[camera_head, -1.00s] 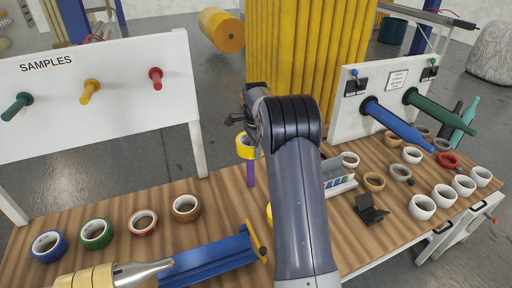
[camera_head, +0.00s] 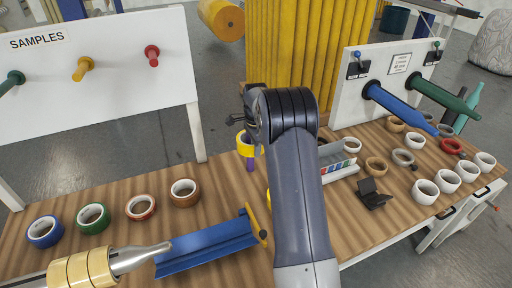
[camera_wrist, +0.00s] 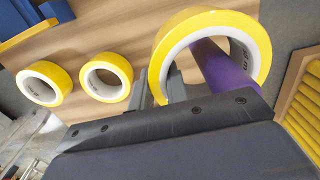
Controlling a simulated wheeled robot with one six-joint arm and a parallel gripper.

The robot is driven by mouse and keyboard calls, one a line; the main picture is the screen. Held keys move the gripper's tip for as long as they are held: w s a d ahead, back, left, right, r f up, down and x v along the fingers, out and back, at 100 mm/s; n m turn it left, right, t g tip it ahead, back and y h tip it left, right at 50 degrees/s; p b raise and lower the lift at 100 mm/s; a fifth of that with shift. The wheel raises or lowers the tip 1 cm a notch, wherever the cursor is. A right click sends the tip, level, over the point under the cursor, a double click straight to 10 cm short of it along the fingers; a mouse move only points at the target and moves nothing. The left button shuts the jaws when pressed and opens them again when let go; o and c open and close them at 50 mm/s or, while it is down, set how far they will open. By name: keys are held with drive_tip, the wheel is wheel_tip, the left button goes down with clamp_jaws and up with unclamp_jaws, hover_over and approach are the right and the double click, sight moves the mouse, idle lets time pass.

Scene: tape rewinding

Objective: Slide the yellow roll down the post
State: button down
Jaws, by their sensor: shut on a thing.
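The yellow roll (camera_head: 246,147) is around the upright purple post (camera_head: 250,166) at the back edge of the wooden table. A short length of post shows below the roll in the head view. The roll fills the upper right of the wrist view (camera_wrist: 262,60), with the purple post (camera_wrist: 225,70) passing through its hole. My gripper (camera_wrist: 158,88) is shut on the near wall of the roll, one finger outside and one inside the ring. My arm hides part of the gripper in the head view.
Two more yellow rolls (camera_wrist: 107,76) (camera_wrist: 43,83) lie to the left in the wrist view. A blue tray (camera_head: 207,245) and several coloured rolls (camera_head: 185,192) lie left of my arm. A grey holder (camera_head: 338,160) and white rolls (camera_head: 425,191) stand to the right.

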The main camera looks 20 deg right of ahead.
drive_tip(key=c, duration=1.3)
unclamp_jaws()
drive_tip(key=shift+r, duration=0.15)
wheel_tip(320, 180, up, 11)
drive_tip(key=shift+f+b, duration=0.2)
drive_tip(key=shift+b, duration=0.25)
